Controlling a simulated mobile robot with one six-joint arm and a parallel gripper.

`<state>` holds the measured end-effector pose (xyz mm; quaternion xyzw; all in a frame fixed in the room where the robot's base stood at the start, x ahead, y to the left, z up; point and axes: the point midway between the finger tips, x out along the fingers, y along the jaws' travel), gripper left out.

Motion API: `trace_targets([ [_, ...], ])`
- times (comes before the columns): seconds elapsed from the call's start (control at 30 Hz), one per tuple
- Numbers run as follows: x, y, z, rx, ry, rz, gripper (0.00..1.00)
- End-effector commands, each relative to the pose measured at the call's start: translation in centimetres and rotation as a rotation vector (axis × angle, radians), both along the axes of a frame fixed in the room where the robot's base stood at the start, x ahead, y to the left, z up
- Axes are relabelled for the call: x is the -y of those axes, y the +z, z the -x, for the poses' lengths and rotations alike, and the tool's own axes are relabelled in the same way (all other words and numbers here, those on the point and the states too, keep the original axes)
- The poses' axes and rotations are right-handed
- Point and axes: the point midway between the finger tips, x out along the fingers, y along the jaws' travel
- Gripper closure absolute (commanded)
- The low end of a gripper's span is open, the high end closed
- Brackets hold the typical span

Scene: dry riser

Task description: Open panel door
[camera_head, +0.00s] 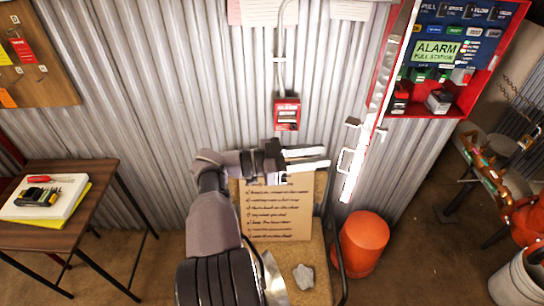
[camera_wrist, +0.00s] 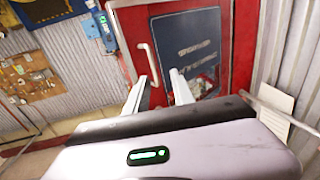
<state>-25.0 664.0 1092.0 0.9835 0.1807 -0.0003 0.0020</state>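The red panel cabinet (camera_head: 505,60) is at the upper right of the head view, with a dark blue board and a green alarm label inside. Its door (camera_head: 385,75) stands out from it, seen almost edge-on, with a pale handle (camera_head: 344,160) near its lower end. In the wrist view the red door (camera_wrist: 220,45) fills the upper middle, and the pale handle (camera_wrist: 149,64) is left of its dark blue area. My gripper (camera_head: 328,158) points right towards the handle, a little short of it. Its two fingers (camera_wrist: 162,76) are apart, with nothing seen between them.
A small red alarm box (camera_head: 287,115) is on the corrugated wall. Below my gripper are a cardboard notice (camera_head: 280,215) and a stone (camera_head: 303,277). A wooden table (camera_head: 75,225) is at left; orange pipework (camera_head: 490,180) is at right.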

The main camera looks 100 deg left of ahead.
Motion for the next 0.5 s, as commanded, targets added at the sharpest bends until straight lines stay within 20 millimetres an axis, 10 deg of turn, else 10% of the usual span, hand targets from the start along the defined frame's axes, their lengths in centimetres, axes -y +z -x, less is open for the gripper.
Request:
trace_targets([
  [0.27,3.3,0.0,8.8,0.0,0.003,-0.001,0.7],
  [0.5,4.2,-0.6,11.0,0.0,0.0,-0.001,0.7],
])
